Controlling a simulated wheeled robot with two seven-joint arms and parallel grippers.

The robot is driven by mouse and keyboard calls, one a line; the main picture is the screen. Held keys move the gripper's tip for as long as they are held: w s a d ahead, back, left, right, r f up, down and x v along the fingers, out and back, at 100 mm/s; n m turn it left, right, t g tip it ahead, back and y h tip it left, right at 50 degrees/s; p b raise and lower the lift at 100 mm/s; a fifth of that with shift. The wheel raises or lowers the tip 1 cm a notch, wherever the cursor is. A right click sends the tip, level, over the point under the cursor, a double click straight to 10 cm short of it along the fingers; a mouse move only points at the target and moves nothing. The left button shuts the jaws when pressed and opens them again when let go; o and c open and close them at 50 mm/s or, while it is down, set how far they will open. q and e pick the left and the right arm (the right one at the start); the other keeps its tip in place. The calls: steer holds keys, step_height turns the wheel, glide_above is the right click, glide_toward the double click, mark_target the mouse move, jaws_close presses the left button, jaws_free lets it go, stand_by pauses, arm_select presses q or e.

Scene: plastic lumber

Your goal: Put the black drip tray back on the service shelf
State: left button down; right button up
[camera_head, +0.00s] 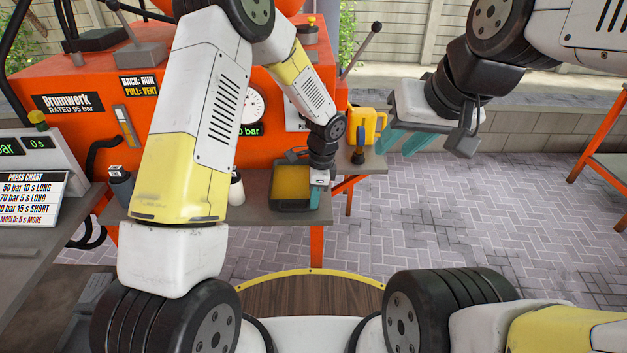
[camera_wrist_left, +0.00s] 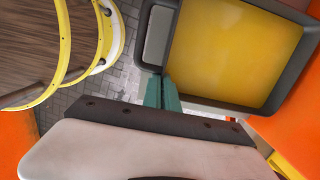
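The black drip tray (camera_head: 276,190) has a dark rim and a yellow inside. In the head view it is at the grey service shelf (camera_head: 258,212) in front of the orange machine; I cannot tell whether it rests fully on it. In the left wrist view the tray's rim (camera_wrist_left: 176,60) and a small grey end part (camera_wrist_left: 157,35) show close up. My left gripper (camera_head: 318,190) is at the tray's right end, its teal fingers (camera_wrist_left: 161,92) close together at the rim, apparently shut on it. My right gripper (camera_head: 408,142) is open and empty, high above the paving at right.
A yellow jug (camera_head: 366,128) and a dark bottle (camera_head: 358,152) stand on the shelf's right part. A white bottle (camera_head: 236,188) is left of the tray. The orange machine (camera_head: 185,110) rises behind. A press chart (camera_head: 33,198) stands at left. The paved floor (camera_head: 470,220) at right is clear.

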arm_select(q)
steer(key=shift+f, duration=0.2)
steer(key=c, duration=1.6)
jaws_free()
steer(key=shift+o, duration=0.5)
steer(key=o, duration=0.3)
steer(key=shift+r, duration=3.45)
